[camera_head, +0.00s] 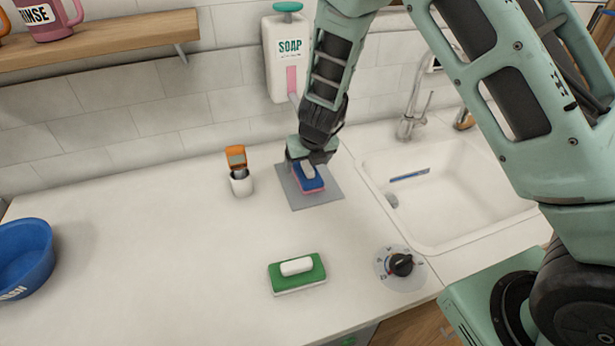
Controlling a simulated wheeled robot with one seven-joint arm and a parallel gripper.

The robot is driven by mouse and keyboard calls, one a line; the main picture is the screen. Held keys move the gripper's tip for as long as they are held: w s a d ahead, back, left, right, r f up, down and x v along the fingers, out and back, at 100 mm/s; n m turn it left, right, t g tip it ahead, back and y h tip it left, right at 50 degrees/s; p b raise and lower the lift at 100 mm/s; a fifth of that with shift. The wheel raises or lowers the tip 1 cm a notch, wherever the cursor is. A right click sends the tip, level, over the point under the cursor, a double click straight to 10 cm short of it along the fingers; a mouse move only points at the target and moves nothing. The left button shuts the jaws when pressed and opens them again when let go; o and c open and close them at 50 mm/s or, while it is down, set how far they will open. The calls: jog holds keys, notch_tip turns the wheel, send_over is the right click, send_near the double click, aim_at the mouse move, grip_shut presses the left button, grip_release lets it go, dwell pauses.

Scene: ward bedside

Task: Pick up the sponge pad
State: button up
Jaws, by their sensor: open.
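Two pads with white grips are in view; I cannot tell from the picture which one is called the sponge pad. A blue pad with a pink underside (311,184) lies on a grey mat (325,199) near the wall. My gripper (308,166) is open, pointing down right over this pad, at its white grip. The gripper hides the pad's far part, and I cannot tell whether the fingers touch it. A green pad with a white underside (314,275) lies on the counter nearer the front, apart from my gripper.
A white cup (241,185) with an orange device (236,157) stands left of the mat. A sink (455,205) is at right, a black dial (401,265) at front right, a blue bowl (25,255) at far left. A soap dispenser (285,70) hangs behind.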

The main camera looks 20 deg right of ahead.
aim_at(308, 165)
jog(key=x, duration=0.3)
jog(key=shift+f, duration=0.35)
jog(key=c, duration=1.1)
jog(key=shift+c, duration=0.2)
jog(key=shift+s+r, duration=0.1)
